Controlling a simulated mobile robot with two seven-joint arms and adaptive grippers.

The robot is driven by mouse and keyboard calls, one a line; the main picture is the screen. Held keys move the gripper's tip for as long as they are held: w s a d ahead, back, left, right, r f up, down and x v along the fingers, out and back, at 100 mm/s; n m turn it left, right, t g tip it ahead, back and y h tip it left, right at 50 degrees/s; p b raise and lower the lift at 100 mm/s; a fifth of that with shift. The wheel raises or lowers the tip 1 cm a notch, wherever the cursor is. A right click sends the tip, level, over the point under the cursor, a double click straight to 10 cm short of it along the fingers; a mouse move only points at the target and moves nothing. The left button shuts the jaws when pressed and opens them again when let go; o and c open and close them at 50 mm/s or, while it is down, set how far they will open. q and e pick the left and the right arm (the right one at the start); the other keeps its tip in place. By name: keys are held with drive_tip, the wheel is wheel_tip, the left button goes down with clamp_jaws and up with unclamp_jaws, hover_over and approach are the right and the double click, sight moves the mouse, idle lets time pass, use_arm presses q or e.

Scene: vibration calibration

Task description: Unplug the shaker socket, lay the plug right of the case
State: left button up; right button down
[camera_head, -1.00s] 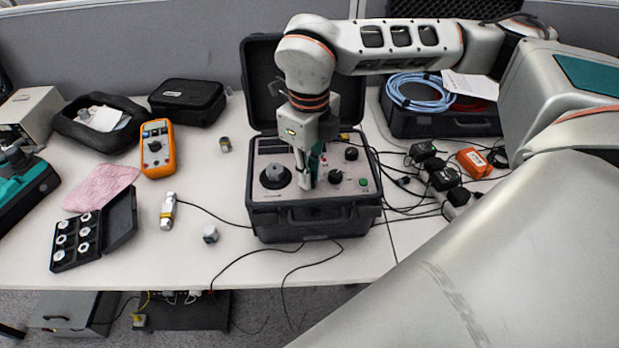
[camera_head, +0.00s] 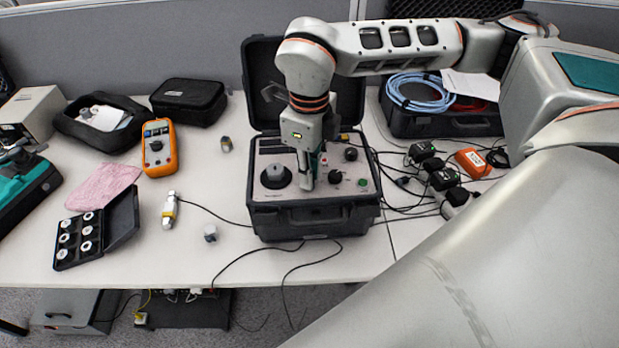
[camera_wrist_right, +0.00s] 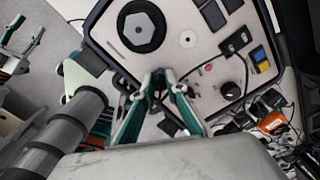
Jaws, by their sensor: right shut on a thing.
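The case (camera_head: 315,222) stands open on the table, its grey panel carrying a large black dial, smaller knobs and a green button. My right gripper (camera_head: 307,184) points down at the middle of the panel, between the large dial and the small knobs. Its teal fingers meet in the right wrist view (camera_wrist_right: 160,78). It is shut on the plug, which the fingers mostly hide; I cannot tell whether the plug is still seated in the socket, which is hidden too. My left gripper (camera_wrist_right: 24,42) appears only at the left of the right wrist view, fingers apart and empty.
Right of the case lie tangled black cables, black adapters (camera_head: 443,178) and an orange box (camera_head: 473,162). A black bin (camera_head: 440,124) with blue cable stands behind. Bare table shows at the case's front right. Left are a multimeter (camera_head: 158,150) and a weights box (camera_head: 122,218).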

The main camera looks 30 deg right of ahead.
drive_tip(key=shift+n+p, duration=0.9)
drive_tip(key=shift+n, duration=1.6)
drive_tip(key=shift+n+p, duration=0.85)
drive_tip(key=shift+n, duration=1.65)
drive_tip(key=shift+r+p, duration=0.45)
drive_tip(key=shift+r, duration=0.4)
drive_tip(key=shift+r+p, duration=1.05)
drive_tip(key=shift+r, duration=0.65)
